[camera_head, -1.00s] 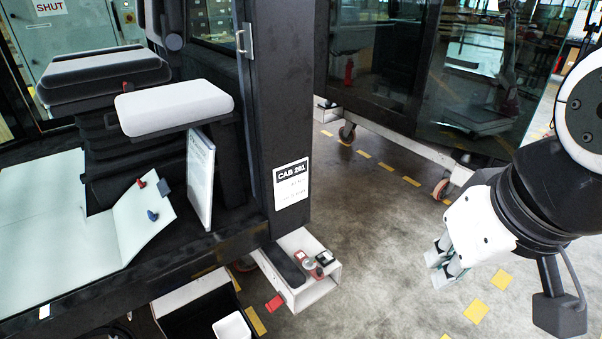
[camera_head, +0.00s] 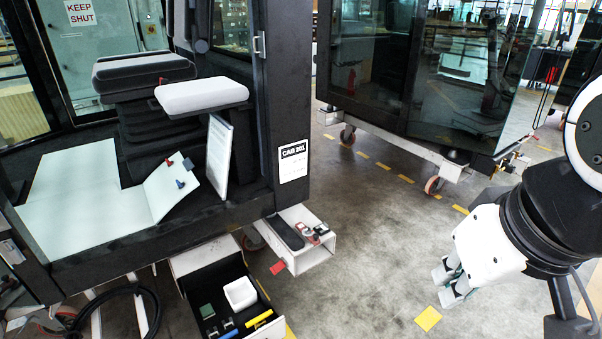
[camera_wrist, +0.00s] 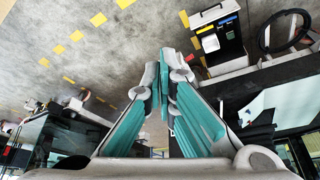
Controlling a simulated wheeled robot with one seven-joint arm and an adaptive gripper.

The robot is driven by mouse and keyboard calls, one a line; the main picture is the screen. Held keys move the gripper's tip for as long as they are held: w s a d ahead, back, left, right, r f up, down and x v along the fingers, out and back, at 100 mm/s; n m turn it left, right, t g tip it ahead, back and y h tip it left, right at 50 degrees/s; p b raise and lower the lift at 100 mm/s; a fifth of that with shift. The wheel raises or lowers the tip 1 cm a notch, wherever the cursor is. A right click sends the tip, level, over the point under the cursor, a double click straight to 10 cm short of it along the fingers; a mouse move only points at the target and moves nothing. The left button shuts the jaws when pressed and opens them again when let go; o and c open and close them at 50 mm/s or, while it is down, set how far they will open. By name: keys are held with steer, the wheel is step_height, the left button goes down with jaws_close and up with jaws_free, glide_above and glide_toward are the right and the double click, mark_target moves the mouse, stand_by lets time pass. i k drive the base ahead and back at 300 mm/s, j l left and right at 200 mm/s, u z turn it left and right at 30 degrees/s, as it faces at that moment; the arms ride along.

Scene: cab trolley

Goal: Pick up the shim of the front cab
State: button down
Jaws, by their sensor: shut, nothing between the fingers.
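The front cab (camera_head: 255,90) is the dark frame at left with the CAB 201 label (camera_head: 292,162). No part is clearly recognizable as its shim. A small flat red piece (camera_head: 277,267) lies by the white open tray (camera_head: 318,256) at the cab's lower corner; I cannot tell if it is the shim. The tray holds a dark pad and several small red and dark items. My gripper (camera_head: 447,285) is at the right, shut and empty, over open floor and well apart from the cab. Its closed fingers show in the wrist view (camera_wrist: 163,90).
An open black drawer (camera_head: 205,285) below the cab holds a white container (camera_head: 240,293), a green block and blue and yellow tools. A black hose coil (camera_head: 110,292) lies at lower left. A second cab on a wheeled trolley (camera_head: 395,140) stands behind. The floor between is clear.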

mark_target(324, 226)
steer(key=i+l, duration=0.2)
steer(key=i, duration=0.25)
steer(key=i+l, duration=0.2)
steer(key=i, duration=0.25)
steer(key=i+l+z, duration=0.1)
steer(key=i, duration=0.35)
steer(key=i+l, duration=0.3)
steer(key=i, duration=0.15)
